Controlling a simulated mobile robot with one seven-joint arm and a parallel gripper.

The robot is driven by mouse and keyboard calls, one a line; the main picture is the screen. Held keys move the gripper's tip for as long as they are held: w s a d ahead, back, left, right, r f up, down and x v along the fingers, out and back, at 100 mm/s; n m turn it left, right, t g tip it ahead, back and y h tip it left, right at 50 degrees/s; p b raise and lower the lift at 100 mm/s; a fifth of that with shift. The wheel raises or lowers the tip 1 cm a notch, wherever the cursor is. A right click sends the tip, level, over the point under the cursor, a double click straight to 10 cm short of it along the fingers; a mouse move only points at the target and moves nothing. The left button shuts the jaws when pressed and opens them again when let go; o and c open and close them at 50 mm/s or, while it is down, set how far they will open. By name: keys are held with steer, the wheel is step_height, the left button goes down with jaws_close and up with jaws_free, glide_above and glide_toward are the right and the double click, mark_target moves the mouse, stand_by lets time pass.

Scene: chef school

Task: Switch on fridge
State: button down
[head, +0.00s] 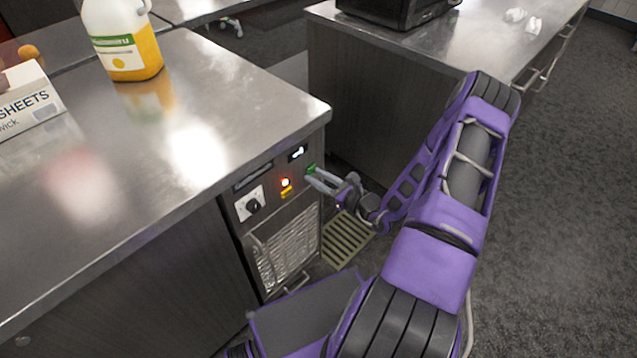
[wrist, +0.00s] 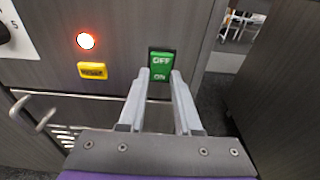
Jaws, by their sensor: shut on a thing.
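The fridge is a dark steel counter unit with a control panel (head: 270,185) on its end face. A green rocker switch (wrist: 161,65), marked OFF above and ON below, sits in the panel's right part; it also shows in the head view (head: 311,168). My gripper (wrist: 160,76) is at the lower half of the switch, one grey finger at each side, shut on it; the fingertips hide its lower edges. In the head view my gripper (head: 309,177) reaches the panel from the right. A round red-orange lamp (wrist: 86,41) glows left of the switch, above a yellow label (wrist: 92,71).
A black dial (head: 253,206) and a vent grille (head: 288,258) are on the same face. A jug of orange liquid (head: 128,45) and a white box (head: 28,100) stand on top. Another counter (head: 365,100) stands close behind; open floor (head: 560,200) lies to the right.

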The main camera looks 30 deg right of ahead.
steer(key=c, duration=0.6)
jaws_free()
steer(key=shift+s, duration=0.1)
steer(key=v, duration=1.7)
steer(key=shift+p, duration=0.45)
steer(key=shift+s+f, duration=0.1)
